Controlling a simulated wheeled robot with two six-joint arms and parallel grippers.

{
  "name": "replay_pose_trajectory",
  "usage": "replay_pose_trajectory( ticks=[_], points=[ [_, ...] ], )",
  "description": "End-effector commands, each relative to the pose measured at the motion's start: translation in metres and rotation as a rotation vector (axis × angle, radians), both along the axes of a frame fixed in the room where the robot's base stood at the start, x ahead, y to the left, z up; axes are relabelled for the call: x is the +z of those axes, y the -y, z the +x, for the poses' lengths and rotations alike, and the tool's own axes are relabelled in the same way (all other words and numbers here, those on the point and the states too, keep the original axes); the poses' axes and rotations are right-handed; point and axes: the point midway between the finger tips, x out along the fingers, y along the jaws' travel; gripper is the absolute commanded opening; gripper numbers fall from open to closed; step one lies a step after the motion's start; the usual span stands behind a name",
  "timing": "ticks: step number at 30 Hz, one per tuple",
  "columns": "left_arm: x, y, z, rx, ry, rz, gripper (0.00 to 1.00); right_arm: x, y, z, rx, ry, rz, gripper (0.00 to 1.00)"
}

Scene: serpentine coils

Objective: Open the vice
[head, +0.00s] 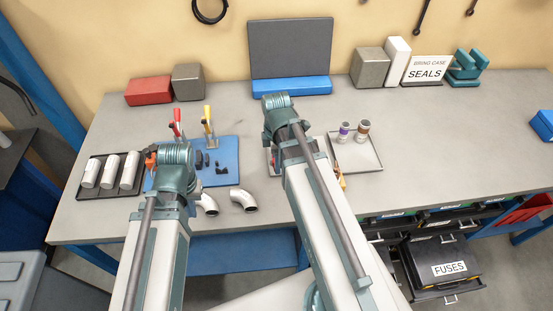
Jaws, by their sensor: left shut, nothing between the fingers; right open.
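A teal vice (467,66) stands at the back right of the grey bench, beside a white sign reading "BRING CASE SEALS". It is small in this view, and I cannot tell how far apart its jaws are. My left gripper (151,157) shows only as a small orange and dark part beside my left arm, by the blue mat. It is shut and empty. My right gripper (340,177) is mostly hidden behind my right arm, with an orange bit showing near the grey tray. It is open. Both grippers are well away from the vice.
White cylinders lie in a dark tray (80,192). Handled tools stand on a blue mat (228,178); pipe elbows (243,200) lie in front. A tray (368,165) holds two small jars (364,130). Boxes (370,66) line the back.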

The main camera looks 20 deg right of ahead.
Motion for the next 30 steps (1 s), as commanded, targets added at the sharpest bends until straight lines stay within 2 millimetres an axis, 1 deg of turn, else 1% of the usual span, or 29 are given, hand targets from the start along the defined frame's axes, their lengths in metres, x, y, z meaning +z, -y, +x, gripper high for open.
replay_pose_trajectory(
  ticks=[5,11,17,30],
  points=[
    [0.002,0.0,0.0,0.0,0.0,0.0,0.0,0.002,0.0,0.0,0.0,0.0,0.001,0.61],
    [0.015,0.0,0.0,0.0,0.0,0.0,0.0,0.015,0.0,0.0,0.0,0.0,0.001,0.61],
    [0.04,0.0,0.0,-0.001,0.0,0.0,0.0,0.04,0.0,0.0,0.0,0.0,0.001,0.61],
    [0.106,0.0,0.0,0.012,0.0,-0.003,0.0,0.106,0.0,0.0,0.0,0.0,0.0,0.61]
  ],
)
